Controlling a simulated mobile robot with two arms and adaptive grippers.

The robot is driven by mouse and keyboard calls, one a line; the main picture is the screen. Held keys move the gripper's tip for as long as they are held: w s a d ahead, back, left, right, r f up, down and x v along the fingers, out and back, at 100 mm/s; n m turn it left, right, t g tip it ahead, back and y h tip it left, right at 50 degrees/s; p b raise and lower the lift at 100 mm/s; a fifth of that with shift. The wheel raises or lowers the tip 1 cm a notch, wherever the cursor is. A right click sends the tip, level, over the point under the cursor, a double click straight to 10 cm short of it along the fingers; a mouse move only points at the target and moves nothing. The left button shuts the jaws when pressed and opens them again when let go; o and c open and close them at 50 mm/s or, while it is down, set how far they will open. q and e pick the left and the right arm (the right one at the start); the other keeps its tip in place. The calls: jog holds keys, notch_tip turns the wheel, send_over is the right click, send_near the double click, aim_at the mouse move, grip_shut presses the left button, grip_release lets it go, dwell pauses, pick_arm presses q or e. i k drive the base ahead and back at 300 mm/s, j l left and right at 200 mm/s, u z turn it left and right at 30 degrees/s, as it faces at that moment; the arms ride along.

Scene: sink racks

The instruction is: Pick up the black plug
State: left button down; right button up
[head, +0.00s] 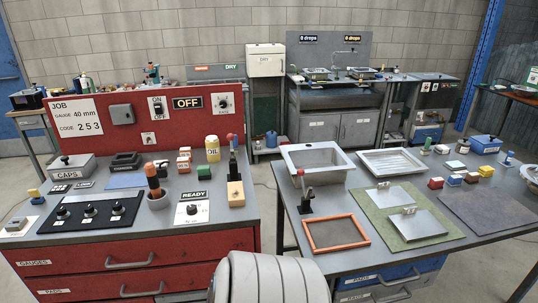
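I cannot make out a black plug for certain at this size. Metal sinks (317,74) are set in the dark rack unit at the back, under signs that seem to read "drops". Small dark parts beside them are too small to tell. A larger empty-looking metal basin (338,176) stands on the near right bench. Neither of my grippers is in view. A pale ribbed part at the bottom middle seems to be mine.
A red bench (140,238) with a control panel stands at left. A grey bench (470,228) with trays, plates and small blocks stands at right. A narrow gap separates them. Open floor (272,190) leads toward the back rack.

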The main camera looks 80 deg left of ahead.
aim_at(163, 173)
jog(key=u, duration=2.05)
